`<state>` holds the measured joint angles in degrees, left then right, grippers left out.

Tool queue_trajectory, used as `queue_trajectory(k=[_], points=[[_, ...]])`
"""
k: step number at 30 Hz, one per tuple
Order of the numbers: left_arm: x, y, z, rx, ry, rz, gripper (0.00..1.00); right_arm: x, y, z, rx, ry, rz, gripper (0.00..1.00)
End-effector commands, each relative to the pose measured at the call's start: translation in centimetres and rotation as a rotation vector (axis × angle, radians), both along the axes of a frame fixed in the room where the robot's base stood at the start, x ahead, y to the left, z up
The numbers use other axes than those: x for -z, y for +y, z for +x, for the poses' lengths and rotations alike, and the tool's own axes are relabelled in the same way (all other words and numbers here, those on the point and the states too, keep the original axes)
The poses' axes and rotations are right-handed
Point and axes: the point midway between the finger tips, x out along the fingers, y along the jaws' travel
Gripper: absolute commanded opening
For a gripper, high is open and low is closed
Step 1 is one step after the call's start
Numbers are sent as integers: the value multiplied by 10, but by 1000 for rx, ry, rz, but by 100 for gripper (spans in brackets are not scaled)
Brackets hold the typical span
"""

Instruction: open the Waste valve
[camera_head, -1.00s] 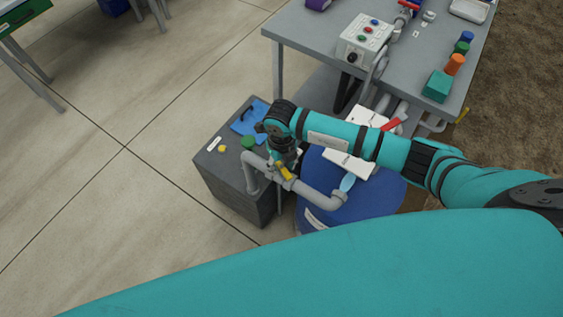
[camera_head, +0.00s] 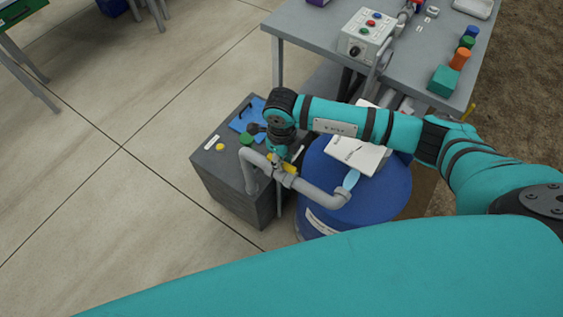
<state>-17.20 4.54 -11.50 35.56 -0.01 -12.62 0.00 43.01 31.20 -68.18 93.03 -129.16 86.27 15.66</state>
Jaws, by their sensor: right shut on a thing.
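The grey pipe (camera_head: 316,192) rises from the dark box and bends over toward the blue barrel. On it is a valve with a yellow handle (camera_head: 291,169), partly hidden by my gripper. I cannot read a Waste label on it. My right gripper (camera_head: 277,160) points down at this valve from above, at the end of my teal arm. It is shut on the yellow handle, though its fingertips are small and partly hidden. My left gripper is not in view.
A grey table (camera_head: 318,22) stands behind. Open floor lies left.

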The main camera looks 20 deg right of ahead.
Motion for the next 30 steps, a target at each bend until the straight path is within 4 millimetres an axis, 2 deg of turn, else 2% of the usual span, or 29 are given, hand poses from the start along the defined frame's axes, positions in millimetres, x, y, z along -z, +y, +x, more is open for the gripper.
queue_trajectory(k=[7,8,12,20,23,26,30], points=[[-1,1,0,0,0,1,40,-1,0,0,-5,-1,1,0],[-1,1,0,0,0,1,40,-1,0,0,-5,-1,1,22],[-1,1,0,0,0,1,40,-1,0,0,-3,0,0,40],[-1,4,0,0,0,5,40,-1,0,0,-2,0,0,40],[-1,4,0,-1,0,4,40,-7,0,0,-2,-1,1,40],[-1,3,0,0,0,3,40,-21,0,1,-2,-3,1,40],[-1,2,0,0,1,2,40,-50,0,1,-3,-5,2,40]])
